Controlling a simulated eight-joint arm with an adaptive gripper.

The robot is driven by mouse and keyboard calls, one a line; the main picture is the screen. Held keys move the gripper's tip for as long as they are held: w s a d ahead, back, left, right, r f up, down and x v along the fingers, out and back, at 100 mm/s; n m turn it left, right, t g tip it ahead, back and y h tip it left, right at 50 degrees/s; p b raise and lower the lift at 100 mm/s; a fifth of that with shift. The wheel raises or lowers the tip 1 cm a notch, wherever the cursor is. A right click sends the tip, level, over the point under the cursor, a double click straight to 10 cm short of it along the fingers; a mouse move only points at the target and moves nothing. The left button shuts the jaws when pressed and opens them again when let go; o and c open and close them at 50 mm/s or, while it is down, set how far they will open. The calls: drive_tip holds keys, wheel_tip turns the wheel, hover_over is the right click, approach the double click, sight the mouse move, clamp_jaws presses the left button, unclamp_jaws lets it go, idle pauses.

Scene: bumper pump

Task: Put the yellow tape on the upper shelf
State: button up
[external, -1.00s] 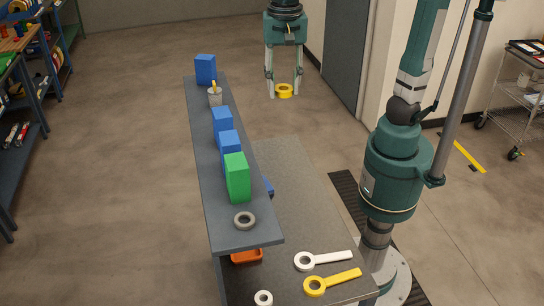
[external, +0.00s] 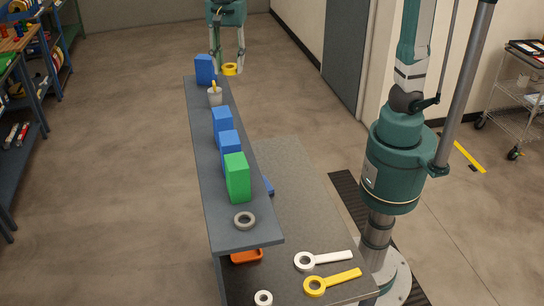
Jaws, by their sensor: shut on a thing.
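The yellow tape (external: 230,69) is a small ring held between the fingertips of my gripper (external: 229,68). My gripper is shut on it, pointing down near the far end of the upper shelf (external: 227,219). In the picture the tape shows just right of the far blue box and past the shelf's far right corner. I cannot tell its exact height or whether any of it is over the shelf. The upper shelf is a long grey board above the workbench.
On the shelf stand a far blue box (external: 205,69), a grey cup (external: 215,96), two more blue boxes (external: 222,121), a green box (external: 237,178) and a grey ring (external: 245,221). White (external: 325,260) and yellow (external: 333,282) ring-ended tools lie on the bench (external: 310,212).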

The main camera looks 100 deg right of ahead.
drive_tip(key=w+d+m+p, duration=0.1)
drive_tip(key=w+d+p, duration=0.1)
drive_tip(key=d, duration=0.5)
drive_tip(key=w+d+m+p, duration=0.1)
drive_tip(key=w+d, duration=0.2)
drive_tip(key=d, duration=0.5)
drive_tip(key=shift+f, duration=2.85)
drive_tip(key=shift+a+f, duration=0.1)
drive_tip(key=shift+f+p, duration=0.4)
drive_tip(key=shift+f, duration=2.4)
drive_tip(key=shift+f, duration=2.05)
drive_tip(key=shift+f, duration=0.1)
